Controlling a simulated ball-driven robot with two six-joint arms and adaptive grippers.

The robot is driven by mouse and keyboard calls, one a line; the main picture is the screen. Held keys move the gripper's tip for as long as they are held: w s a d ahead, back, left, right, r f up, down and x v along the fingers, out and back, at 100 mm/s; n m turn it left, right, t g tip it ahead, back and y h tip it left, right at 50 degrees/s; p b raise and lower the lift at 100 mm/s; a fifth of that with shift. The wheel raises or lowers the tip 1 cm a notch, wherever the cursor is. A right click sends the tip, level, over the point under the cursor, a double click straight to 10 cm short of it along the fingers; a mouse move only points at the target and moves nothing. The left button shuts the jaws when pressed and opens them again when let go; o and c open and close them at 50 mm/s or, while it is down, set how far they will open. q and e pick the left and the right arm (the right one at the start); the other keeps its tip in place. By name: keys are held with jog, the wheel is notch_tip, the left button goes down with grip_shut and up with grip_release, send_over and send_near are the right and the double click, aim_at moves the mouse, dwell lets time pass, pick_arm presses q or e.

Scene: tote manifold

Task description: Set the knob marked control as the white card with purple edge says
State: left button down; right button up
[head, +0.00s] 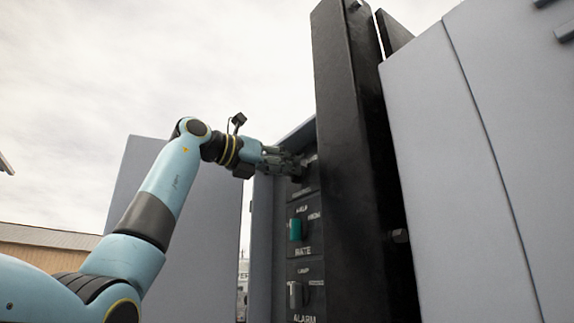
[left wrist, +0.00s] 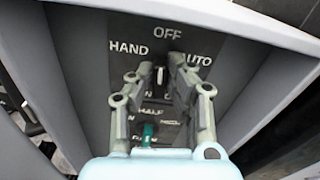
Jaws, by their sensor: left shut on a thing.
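My left gripper (head: 297,167) reaches into a grey cabinet and is shut on the top knob of a dark panel. In the left wrist view, the fingers (left wrist: 161,72) sit on both sides of this knob (left wrist: 160,79), which has a pale mark pointing roughly up toward OFF. HAND is printed at its upper left and AUTO at its upper right. In the head view the gripper mostly hides the knob, and the label below it is too dim to read surely. No white card with a purple edge shows. My right gripper is not in view.
Below are a green knob (head: 296,229) marked RATE and a grey knob (head: 296,294) marked ALARM. A tall black post (head: 345,150) stands close right of the panel. Grey cabinet walls (head: 262,240) flank it; the left side has open space.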

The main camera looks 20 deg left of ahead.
pick_arm(q)
jog(key=n+p, duration=0.1)
jog(key=n, duration=0.2)
jog(key=n+p, duration=0.1)
jog(key=n, duration=0.2)
jog(key=n+p, duration=0.2)
jog(key=n, duration=0.2)
jog(key=shift+w+a+f, duration=0.2)
jog(key=shift+a, duration=0.15)
jog(key=shift+n, duration=0.3)
jog(key=c, duration=1.3)
grip_release()
jog(key=shift+f, duration=0.1)
